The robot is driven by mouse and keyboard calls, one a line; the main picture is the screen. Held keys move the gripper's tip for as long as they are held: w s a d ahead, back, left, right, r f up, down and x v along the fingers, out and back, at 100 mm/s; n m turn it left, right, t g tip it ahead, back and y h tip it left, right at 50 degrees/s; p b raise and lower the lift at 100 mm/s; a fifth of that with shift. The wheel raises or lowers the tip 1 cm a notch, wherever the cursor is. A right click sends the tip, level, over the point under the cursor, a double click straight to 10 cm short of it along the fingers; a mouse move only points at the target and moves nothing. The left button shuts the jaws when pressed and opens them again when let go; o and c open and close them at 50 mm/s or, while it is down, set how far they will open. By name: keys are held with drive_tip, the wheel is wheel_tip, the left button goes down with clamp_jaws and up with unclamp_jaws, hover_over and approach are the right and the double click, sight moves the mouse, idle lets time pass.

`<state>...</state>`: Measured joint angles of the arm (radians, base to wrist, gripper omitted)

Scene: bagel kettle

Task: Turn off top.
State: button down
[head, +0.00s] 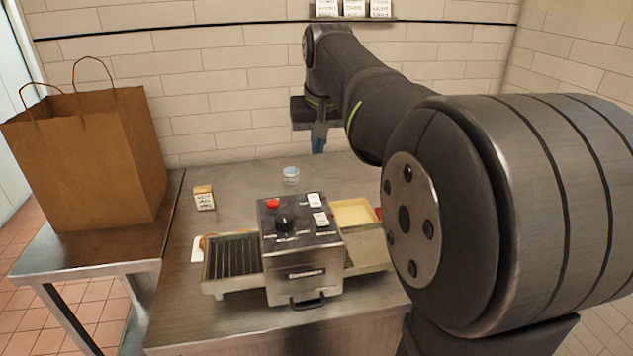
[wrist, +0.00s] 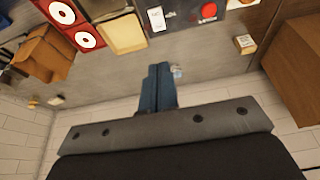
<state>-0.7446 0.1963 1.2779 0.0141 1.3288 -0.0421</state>
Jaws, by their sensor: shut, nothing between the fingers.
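A dark metal appliance (head: 303,258) stands on the steel table. Its sloped top carries a red button (head: 272,203), a black knob (head: 284,223), an upper white switch (head: 314,199) and a lower white switch (head: 321,219). I cannot tell which way either switch is tipped. My gripper (head: 318,145) is high behind the table, near the back wall, well apart from the appliance. In the wrist view its blue fingers (wrist: 158,85) are together and empty. That view also shows the red button (wrist: 208,11) and a white switch (wrist: 157,18) at the top edge.
A large paper bag (head: 85,155) stands at the left. A small carton (head: 204,198) and a clear cup (head: 290,175) stand behind the appliance. A slotted tray (head: 232,258) lies at its left, a yellowish tray (head: 353,213) at its right. My arm covers the right side.

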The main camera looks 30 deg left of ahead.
sight(315, 200)
drive_tip(key=shift+f, duration=0.1)
drive_tip(key=x, duration=1.3)
drive_tip(key=shift+s+d+f, duration=0.1)
drive_tip(key=shift+f, duration=0.35)
drive_tip(key=shift+f, duration=0.25)
drive_tip(key=shift+s+d, duration=0.55)
